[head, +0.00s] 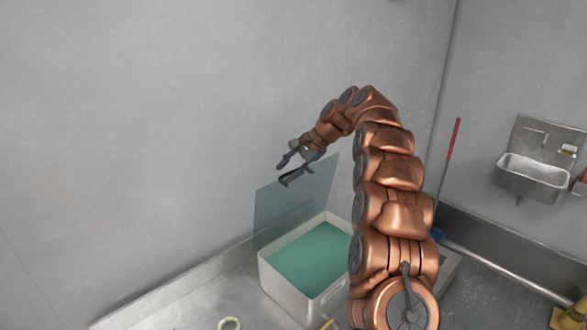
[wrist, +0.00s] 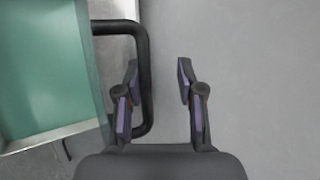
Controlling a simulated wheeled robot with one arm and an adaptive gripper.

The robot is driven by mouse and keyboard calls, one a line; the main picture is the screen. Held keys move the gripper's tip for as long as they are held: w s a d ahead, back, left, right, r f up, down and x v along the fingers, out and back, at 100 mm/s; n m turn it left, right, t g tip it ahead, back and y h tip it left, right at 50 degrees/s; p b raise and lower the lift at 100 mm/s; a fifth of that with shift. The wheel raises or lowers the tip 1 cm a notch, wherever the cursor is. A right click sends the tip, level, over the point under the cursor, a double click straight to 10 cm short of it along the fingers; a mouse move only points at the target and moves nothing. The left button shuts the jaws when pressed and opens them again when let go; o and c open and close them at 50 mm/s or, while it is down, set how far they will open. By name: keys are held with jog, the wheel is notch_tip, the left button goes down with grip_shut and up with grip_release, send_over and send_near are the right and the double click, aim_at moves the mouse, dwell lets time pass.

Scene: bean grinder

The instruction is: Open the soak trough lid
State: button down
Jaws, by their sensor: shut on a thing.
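The soak trough (head: 285,293) is a pale box with green liquid, below my arm in the head view; its green inside (wrist: 45,70) fills the left of the wrist view. Its lid (head: 288,205), a see-through blue-green panel, stands raised and steep along the wall side. The lid's black handle (wrist: 147,85) is a bent bar between my fingers, close beside the left one. My gripper (head: 287,170) is at the lid's top edge, shut on the handle; the fingertips (wrist: 158,75) look well apart in the wrist view. Part of the trough is hidden by my arm.
A grey wall stands close behind the lid. A metal sink (head: 540,178) hangs on the right wall, with a red-handled pole (head: 453,145) nearby. A pale ring (head: 229,323) lies at the bottom edge. A yellow object (head: 570,315) is at the lower right.

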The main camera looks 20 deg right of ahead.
jog(key=shift+w+a+f, duration=0.1)
jog(key=shift+a+f, duration=0.1)
jog(key=shift+f, duration=0.35)
jog(key=c, duration=1.3)
grip_release()
jog(key=shift+w+a+f, duration=0.1)
jog(key=shift+w+f, duration=0.2)
jog(key=shift+w, duration=0.1)
jog(key=shift+c, duration=0.9)
jog(key=shift+s+r, duration=0.15)
jog(key=shift+s, duration=0.15)
jog(key=shift+d+r, duration=0.15)
jog(key=shift+d, duration=0.1)
